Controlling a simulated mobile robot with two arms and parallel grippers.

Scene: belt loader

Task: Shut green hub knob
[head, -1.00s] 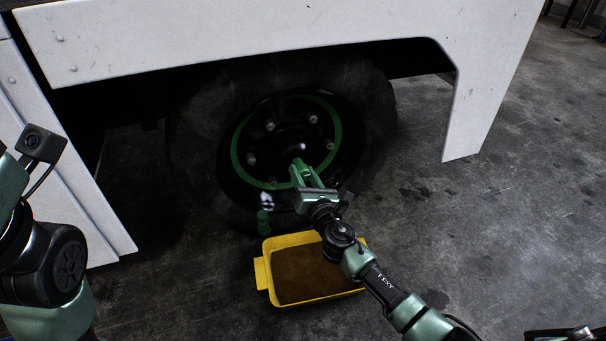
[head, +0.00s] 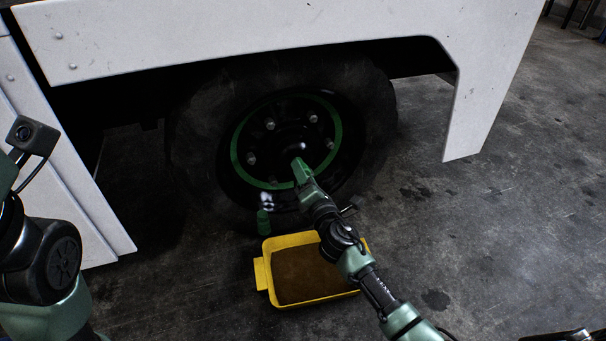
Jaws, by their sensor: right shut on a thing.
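The wheel hub sits in the middle of the dark tyre (head: 205,170), ringed by a green band (head: 337,135) with several bolts. My right gripper (head: 298,165) reaches up to the lower part of the hub centre and is shut on the green hub knob, which is mostly hidden by the fingers. A small green bottle-like piece (head: 264,221) stands at the tyre's lower edge, left of my right gripper. My left arm is at the left edge; its gripper is out of the picture.
A yellow tray (head: 262,274) with brown contents lies on the floor under my right forearm. The white loader body (head: 250,38) overhangs the tyre, and its panel (head: 480,110) comes down at the right.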

